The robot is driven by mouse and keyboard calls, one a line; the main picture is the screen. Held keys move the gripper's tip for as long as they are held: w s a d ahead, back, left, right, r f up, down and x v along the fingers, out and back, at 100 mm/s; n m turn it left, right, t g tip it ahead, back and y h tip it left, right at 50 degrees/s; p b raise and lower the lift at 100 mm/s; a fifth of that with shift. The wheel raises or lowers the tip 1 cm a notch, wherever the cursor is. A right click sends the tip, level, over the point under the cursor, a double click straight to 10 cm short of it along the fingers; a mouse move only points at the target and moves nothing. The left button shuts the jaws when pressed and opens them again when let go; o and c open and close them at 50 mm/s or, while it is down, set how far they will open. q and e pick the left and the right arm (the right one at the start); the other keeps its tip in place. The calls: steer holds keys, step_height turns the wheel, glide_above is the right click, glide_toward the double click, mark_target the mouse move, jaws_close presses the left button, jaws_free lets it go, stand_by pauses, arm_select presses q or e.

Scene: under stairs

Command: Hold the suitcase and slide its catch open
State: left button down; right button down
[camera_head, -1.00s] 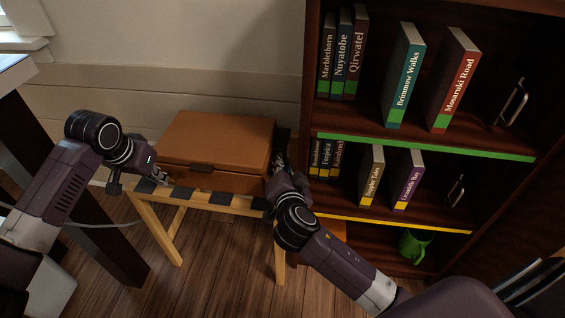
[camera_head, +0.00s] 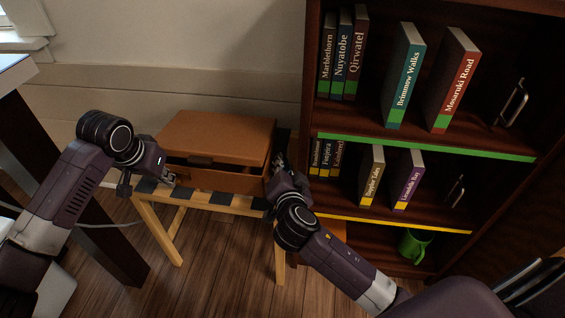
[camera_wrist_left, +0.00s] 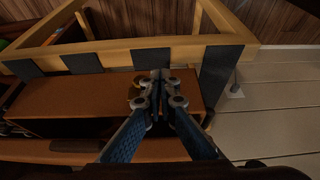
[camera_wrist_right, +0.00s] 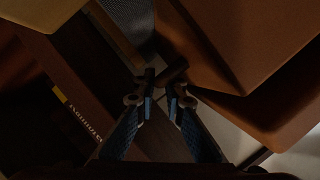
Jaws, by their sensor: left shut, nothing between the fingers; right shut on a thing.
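The brown suitcase (camera_head: 218,134) lies on a small wooden stand. Its lid is slightly raised, with a dark gap above the body (camera_head: 228,182). The dark catch (camera_head: 200,160) is at the front of the lid. My left gripper (camera_head: 171,179) is shut and empty at the suitcase's front left corner; in the left wrist view its fingertips (camera_wrist_left: 160,80) are together in front of the brown suitcase side (camera_wrist_left: 75,100). My right gripper (camera_head: 279,162) is at the suitcase's right side, shut on a dark brown part of it, perhaps a handle (camera_wrist_right: 174,72).
The wooden stand (camera_head: 148,214) has dark bands along its top bar. A bookshelf (camera_head: 312,60) with several books stands close to my right gripper. A green mug (camera_head: 413,246) is on its lower shelf. A dark table leg (camera_head: 75,195) is at left.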

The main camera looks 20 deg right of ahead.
arm_select(q)
steer(key=shift+s+d, duration=0.3)
steer(key=shift+d, duration=0.2)
arm_select(e)
steer(key=shift+a+f, duration=0.1)
steer(key=shift+f, duration=0.1)
arm_select(q)
steer(key=shift+a, duration=0.1)
steer(key=shift+s+a, duration=0.8)
steer(key=shift+a, duration=0.2)
steer(key=shift+s+a, duration=0.8)
steer(key=shift+a, duration=0.2)
arm_select(e)
steer(key=c, duration=2)
jaws_free()
steer(key=shift+o, duration=0.3)
steer(key=shift+r, duration=0.1)
steer(key=v, duration=1.2)
